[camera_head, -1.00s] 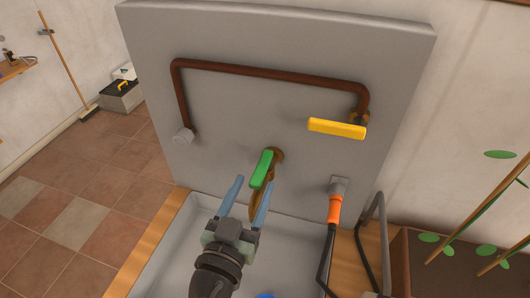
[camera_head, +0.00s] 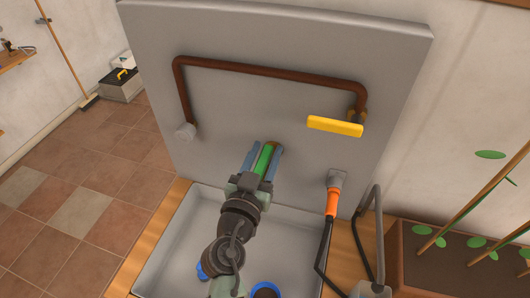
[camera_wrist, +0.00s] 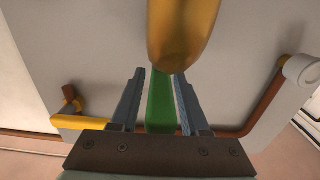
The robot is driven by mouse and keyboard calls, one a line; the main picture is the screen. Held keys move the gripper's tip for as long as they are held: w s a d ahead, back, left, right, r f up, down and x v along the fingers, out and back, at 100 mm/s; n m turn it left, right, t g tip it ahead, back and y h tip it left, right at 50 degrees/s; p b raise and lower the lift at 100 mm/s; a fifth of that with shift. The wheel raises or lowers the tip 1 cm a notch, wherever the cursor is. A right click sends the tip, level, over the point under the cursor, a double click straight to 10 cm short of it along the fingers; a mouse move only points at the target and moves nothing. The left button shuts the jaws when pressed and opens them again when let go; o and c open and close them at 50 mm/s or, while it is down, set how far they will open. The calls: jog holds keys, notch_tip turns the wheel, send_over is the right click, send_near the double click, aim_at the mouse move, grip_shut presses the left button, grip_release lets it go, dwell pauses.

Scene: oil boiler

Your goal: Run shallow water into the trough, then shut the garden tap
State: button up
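The garden tap has a green lever (camera_head: 264,159) on the grey panel above the trough (camera_head: 178,240). In the wrist view the green lever (camera_wrist: 161,105) lies between the two blue fingers of my gripper (camera_wrist: 162,100), with narrow light gaps beside it. My gripper (camera_head: 262,161) is open around the lever, one finger on each side. The tap's brass spout (camera_wrist: 183,35) fills the top middle of the wrist view and shows no stream below its mouth. The trough is a pale basin in a wooden surround, partly hidden by my arm; I see no water in it.
A yellow lever (camera_head: 335,126) sits on the rusty pipe (camera_head: 270,71) to the upper right. An orange hose connector (camera_head: 332,202) with a black hose hangs right of the tap. A grey bent tube (camera_head: 378,225) and a planter (camera_head: 450,270) stand farther right.

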grip_shut()
dwell(1.2)
